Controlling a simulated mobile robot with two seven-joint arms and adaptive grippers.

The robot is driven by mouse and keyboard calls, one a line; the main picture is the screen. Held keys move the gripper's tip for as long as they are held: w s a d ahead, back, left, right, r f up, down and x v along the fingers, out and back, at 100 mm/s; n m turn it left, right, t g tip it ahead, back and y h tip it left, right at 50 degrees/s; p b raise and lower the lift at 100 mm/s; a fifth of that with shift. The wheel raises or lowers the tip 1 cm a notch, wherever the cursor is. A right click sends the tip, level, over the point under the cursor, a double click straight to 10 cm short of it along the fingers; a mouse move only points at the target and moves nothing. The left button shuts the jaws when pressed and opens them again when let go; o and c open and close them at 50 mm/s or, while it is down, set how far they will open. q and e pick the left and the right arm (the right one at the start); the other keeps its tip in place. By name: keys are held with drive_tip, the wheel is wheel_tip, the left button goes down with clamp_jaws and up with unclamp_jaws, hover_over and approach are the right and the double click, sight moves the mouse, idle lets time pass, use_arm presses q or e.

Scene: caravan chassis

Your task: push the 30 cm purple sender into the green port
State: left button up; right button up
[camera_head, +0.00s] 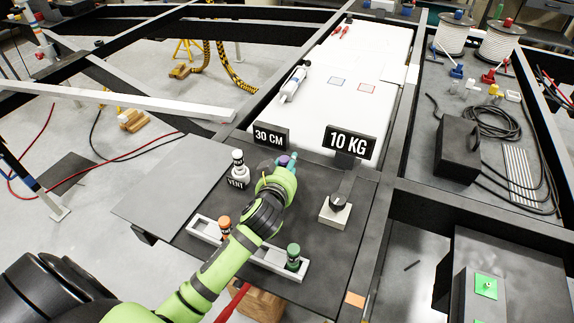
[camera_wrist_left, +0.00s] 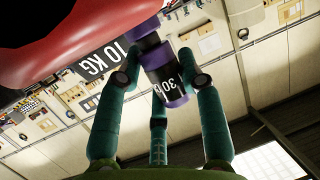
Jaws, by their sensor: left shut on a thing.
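The purple sender (camera_wrist_left: 160,66) is a purple and grey cylinder with a "30" label. In the left wrist view the teal fingers of my left gripper (camera_wrist_left: 160,95) close around it. In the head view only a bit of purple (camera_head: 283,160) shows at the fingertips of my left gripper (camera_head: 278,167), over the dark panel below the "30 CM" sign (camera_head: 270,136). A green-topped cylinder (camera_head: 293,256) stands at the right end of a white rail (camera_head: 262,262). A green square plate (camera_head: 486,286) with a small fitting lies at lower right. My right gripper is not in view.
An orange-topped cylinder (camera_head: 224,226) stands in the rail. A white-topped one marked "VENT" (camera_head: 238,165) is left of my gripper. A grey plate (camera_head: 172,187) lies at left.

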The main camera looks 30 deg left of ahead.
use_arm(q)
drive_tip(key=shift+p, duration=0.3)
idle(0.7)
drive_tip(key=shift+f+b, duration=1.2)
drive_tip(key=shift+f, duration=0.4)
drive_tip(key=shift+r+p, duration=1.2)
drive_tip(key=shift+p, duration=0.05)
drive_tip(key=shift+p, duration=0.45)
idle(1.1)
drive_tip(key=shift+f+b, duration=0.9)
drive_tip(key=shift+f, duration=0.3)
drive_tip(key=o, duration=1.2)
drive_tip(key=shift+o, duration=0.2)
